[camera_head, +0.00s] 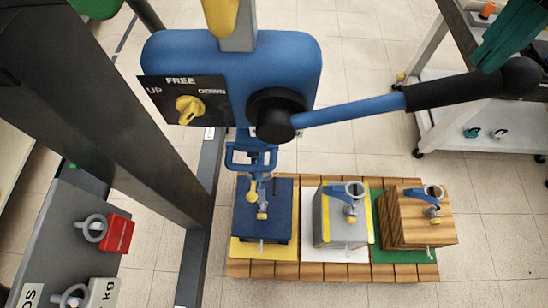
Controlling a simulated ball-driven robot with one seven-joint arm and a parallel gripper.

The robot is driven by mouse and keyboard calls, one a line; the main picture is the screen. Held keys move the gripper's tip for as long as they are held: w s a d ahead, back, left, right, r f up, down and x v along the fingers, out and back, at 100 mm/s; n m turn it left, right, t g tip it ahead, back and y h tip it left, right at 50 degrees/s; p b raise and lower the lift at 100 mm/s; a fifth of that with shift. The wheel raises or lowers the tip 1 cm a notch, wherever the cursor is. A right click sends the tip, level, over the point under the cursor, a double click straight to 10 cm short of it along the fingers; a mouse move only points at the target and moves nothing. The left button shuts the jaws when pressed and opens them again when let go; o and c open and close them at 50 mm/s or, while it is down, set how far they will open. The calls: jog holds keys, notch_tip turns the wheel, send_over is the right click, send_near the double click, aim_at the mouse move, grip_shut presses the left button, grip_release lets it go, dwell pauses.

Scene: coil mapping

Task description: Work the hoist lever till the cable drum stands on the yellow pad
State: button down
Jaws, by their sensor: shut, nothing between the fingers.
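The blue hoist (220,62) hangs at upper middle. Its lever (350,109) points right and ends in a black grip and round knob (520,76). A yellow selector (189,109) sits on a black plate marked UP, FREE and DOWN; its setting is unclear. Below the hoist, a blue hook block (251,155) hangs over a dark blue load (263,222) at the yellow pad (262,250). I cannot tell if this load is the cable drum, or whether it touches the pad. My green gripper (488,56) is shut and empty at the lever's knob; contact is unclear.
A grey load (341,228) stands on a white pad and a wooden crate (420,222) on a green pad, both on the slatted pallet (330,270). A dark post (120,130) and shelf with weights stand left. A wheeled trolley (430,105) stands right.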

aim_at(464, 95)
jog(key=shift+f, duration=0.1)
dwell(0.3)
jog(key=shift+d+f+b, duration=0.2)
jog(key=shift+f+b, duration=0.5)
jog(key=shift+f, duration=0.5)
jog(key=shift+d+f+b, duration=0.15)
jog(key=shift+f+b, duration=0.6)
jog(key=shift+f, duration=0.4)
jog(key=shift+d+f+b, duration=0.2)
jog(key=shift+f+b, duration=0.5)
jog(key=shift+f, duration=0.5)
jog(key=shift+d+f+b, duration=0.25)
jog(key=shift+f+b, duration=0.45)
jog(key=shift+f, duration=0.45)
jog(key=shift+d+f+b, duration=0.2)
jog(key=shift+f+b, duration=0.5)
jog(key=shift+f, duration=0.5)
jog(key=shift+f+b, duration=1.5)
jog(key=shift+f, duration=0.9)
